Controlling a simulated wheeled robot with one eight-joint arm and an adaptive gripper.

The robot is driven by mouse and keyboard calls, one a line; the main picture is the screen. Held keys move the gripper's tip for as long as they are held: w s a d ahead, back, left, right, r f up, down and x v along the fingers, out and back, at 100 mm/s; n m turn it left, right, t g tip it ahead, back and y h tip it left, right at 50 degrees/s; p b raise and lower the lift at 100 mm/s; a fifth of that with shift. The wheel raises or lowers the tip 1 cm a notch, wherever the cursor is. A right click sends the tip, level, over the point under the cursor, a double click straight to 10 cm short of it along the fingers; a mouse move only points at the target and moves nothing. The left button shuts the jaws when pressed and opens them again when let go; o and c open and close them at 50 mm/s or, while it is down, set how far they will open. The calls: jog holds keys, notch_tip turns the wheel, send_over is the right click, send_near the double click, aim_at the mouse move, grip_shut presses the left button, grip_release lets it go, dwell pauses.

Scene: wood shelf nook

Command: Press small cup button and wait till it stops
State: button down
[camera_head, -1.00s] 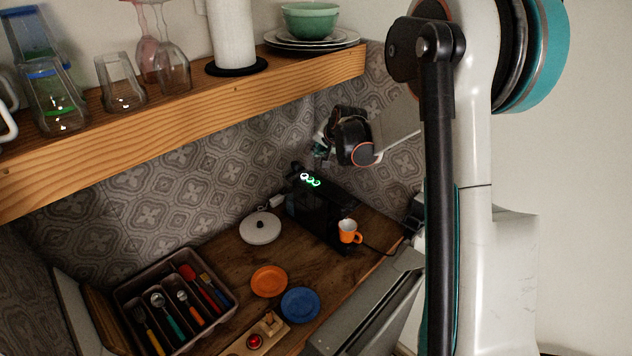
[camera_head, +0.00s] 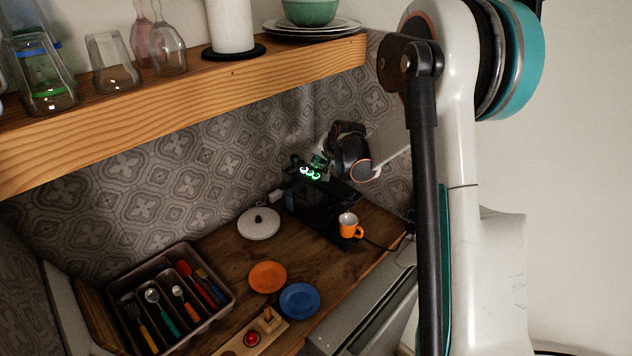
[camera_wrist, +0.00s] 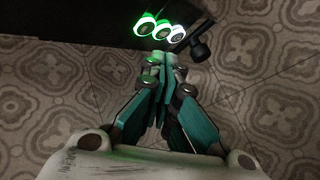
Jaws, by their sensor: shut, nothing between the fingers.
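A black coffee machine (camera_head: 320,207) stands on the wooden counter against the tiled wall. Its top carries three lit round buttons (camera_head: 310,173), two glowing green and one white. In the wrist view the buttons (camera_wrist: 162,31) lie in a row just beyond my fingertips, with the white one (camera_wrist: 177,35) at the right end. Which one is the small cup button I cannot tell. My gripper (camera_wrist: 165,65) is shut and empty, its teal fingers close to the buttons; contact is not clear. In the head view my gripper (camera_head: 319,161) is right above the button row. An orange cup (camera_head: 348,226) is at the machine's front.
A wooden shelf (camera_head: 190,110) with glasses, a paper roll and dishes runs above the counter. A cutlery tray (camera_head: 168,342), a white lid (camera_head: 258,226), an orange plate (camera_head: 267,277) and a blue plate (camera_head: 299,300) lie left of the machine. A red button board (camera_head: 272,326) is in front.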

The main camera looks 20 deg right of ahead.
jog(key=shift+f+b, duration=0.3)
jog(key=shift+f, duration=0.5)
jog(key=shift+f, duration=0.15)
dwell(0.7)
jog(key=shift+f+b, duration=0.3)
jog(key=shift+b, duration=0.2)
jog(key=shift+f, duration=0.25)
dwell(0.4)
jog(key=shift+r, duration=0.15)
dwell(0.3)
jog(key=shift+r, duration=0.6)
jog(key=shift+r, duration=0.1)
jog(key=shift+r+p, duration=1.45)
jog(key=shift+r, duration=0.95)
